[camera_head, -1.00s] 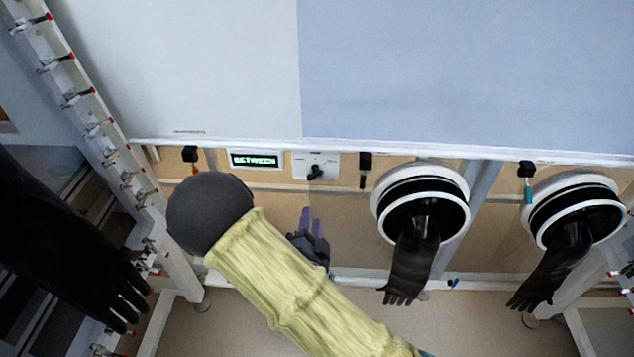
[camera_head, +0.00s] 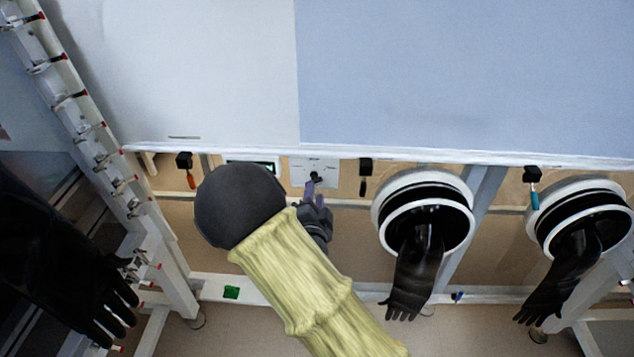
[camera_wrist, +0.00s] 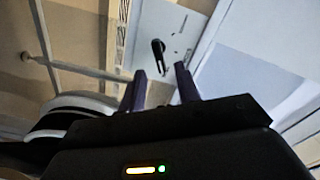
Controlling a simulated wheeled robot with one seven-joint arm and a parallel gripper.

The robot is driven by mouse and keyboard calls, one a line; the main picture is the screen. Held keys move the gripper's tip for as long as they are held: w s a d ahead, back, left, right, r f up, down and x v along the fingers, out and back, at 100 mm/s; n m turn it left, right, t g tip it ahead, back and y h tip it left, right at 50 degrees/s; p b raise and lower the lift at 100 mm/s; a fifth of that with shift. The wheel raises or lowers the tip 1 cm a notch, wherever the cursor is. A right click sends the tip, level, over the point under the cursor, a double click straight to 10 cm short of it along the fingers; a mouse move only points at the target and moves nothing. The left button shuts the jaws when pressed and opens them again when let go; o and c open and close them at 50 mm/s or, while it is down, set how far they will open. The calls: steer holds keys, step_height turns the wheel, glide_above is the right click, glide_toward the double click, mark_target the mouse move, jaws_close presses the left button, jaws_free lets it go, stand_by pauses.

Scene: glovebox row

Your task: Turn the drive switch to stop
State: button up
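The drive switch (camera_head: 315,176) is a small black knob on a white panel (camera_head: 300,169) under the hood's lower edge. In the wrist view the knob (camera_wrist: 158,52) is a black lever ahead of the fingertips, its long end pointing down toward the gap between them. My gripper (camera_head: 312,188) has purple fingers just below the knob. In the wrist view the two fingers (camera_wrist: 161,80) stand apart with nothing between them; no contact with the knob is clear. The panel's small markings cannot be read. The display (camera_head: 268,166) left of the panel is mostly hidden by my arm.
Black holders with tools hang left (camera_head: 184,162) and right (camera_head: 365,168) of the panel. Two round glove ports with black gloves are at the right (camera_head: 424,212) (camera_head: 578,217). A white post with red-tipped hooks stands at the left. A green item (camera_head: 231,292) lies on the lower rail.

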mark_target(316, 180)
steer(key=w, duration=0.5)
steer(key=shift+a, duration=0.1)
steer(key=shift+w, duration=0.2)
jaws_close()
